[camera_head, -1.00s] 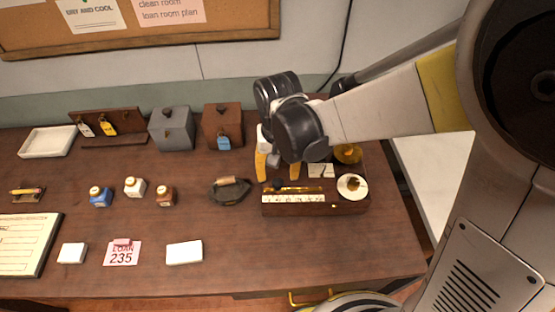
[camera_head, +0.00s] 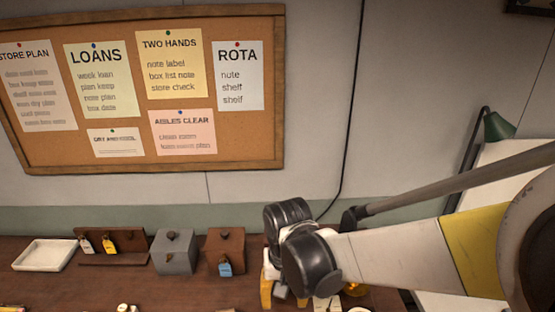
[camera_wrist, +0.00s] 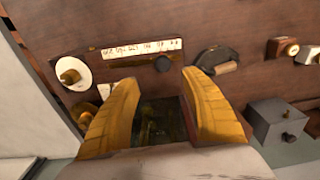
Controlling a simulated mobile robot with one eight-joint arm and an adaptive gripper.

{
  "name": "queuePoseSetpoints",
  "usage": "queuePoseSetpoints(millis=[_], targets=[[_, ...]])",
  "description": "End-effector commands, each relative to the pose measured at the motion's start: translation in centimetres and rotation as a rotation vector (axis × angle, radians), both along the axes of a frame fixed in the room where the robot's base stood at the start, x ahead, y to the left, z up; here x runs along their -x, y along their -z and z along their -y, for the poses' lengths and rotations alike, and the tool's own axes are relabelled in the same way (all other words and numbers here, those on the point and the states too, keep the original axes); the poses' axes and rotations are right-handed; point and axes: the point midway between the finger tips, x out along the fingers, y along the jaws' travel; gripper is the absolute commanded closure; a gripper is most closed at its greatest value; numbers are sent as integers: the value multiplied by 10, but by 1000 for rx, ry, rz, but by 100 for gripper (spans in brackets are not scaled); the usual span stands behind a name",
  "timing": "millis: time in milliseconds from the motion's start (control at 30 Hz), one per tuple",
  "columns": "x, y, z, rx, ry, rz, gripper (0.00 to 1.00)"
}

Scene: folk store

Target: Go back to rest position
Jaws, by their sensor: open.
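My gripper (camera_wrist: 160,105) is open, with its two yellow fingers spread apart in the wrist view. Nothing is held between the fingers. In the head view my gripper (camera_head: 275,292) hangs over the right part of the wooden table (camera_head: 185,290), its fingertips near the lower edge of the picture. In the wrist view a dark wooden device (camera_wrist: 130,60) with a numbered white strip (camera_wrist: 143,48) and a round white dial (camera_wrist: 70,72) lies beyond the fingers. A dark area between the fingers is too dim to make out.
A grey box (camera_head: 174,252), a brown box (camera_head: 226,251) with a blue tag, a rack (camera_head: 112,245) with tags and a white tray (camera_head: 44,255) stand along the back. A dark iron-like object (camera_wrist: 217,60) shows in the wrist view. A cork board (camera_head: 140,90) hangs above.

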Motion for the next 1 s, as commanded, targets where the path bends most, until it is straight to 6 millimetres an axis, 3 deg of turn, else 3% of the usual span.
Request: queuePoseSetpoints(millis=[333,600,800,1000], targets=[[25,-20,95,-58,34,279,46],[60,-13,155,-33,52,512,46],[72,-8,172,-10,56,590,46],[73,-10,174,-7,55,599,46]])
